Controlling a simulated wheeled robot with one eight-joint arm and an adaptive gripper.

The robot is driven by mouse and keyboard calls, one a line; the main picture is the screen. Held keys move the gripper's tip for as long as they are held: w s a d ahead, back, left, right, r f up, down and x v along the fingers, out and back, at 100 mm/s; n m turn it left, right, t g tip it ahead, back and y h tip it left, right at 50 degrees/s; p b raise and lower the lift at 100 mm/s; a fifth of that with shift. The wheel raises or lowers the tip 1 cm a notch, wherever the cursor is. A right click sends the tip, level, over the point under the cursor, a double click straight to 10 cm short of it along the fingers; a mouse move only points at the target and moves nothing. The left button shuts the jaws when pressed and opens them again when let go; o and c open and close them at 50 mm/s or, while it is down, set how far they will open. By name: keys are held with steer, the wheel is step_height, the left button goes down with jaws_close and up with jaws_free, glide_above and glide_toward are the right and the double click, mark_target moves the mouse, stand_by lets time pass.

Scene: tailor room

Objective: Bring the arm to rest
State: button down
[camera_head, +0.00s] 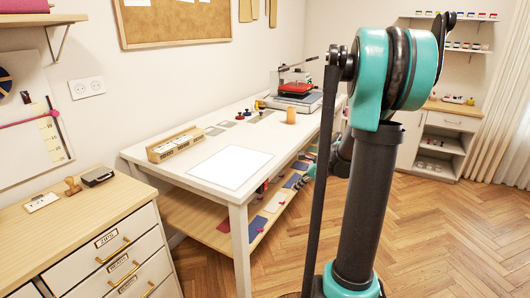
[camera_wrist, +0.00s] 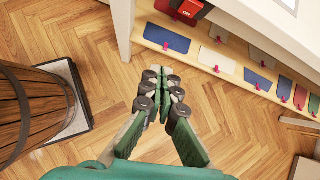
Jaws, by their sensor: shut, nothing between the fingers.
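My gripper (camera_wrist: 165,78) shows in the wrist view with its two fingers together and nothing between them. It points down over the bare wooden floor (camera_wrist: 215,120), beside the white table's lower shelf (camera_wrist: 203,40). It touches nothing that I can see. In the head view my arm stands upright at the right of the picture, with a dark column and a teal joint at its top. The column hides part of the room behind it.
A white table (camera_head: 222,205) holds a white sheet, a wooden box (camera_head: 174,146) and a red-topped machine (camera_head: 297,83). Its shelf bears several coloured swatches. A wooden barrel (camera_wrist: 30,110) stands left in the wrist view. A drawer cabinet (camera_head: 95,225) is at left. Floor at right is clear.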

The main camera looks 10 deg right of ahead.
steer(key=s+a+f+n+h, duration=0.1)
steer(key=s+f+n+h, duration=0.1)
steer(key=s+n, duration=0.9)
steer(key=s+a+f+n+h, duration=0.2)
steer(key=s+f+n+h, duration=0.1)
steer(key=s+n, duration=0.9)
steer(key=shift+s+f+h, duration=0.25)
steer(key=shift+h, duration=0.05)
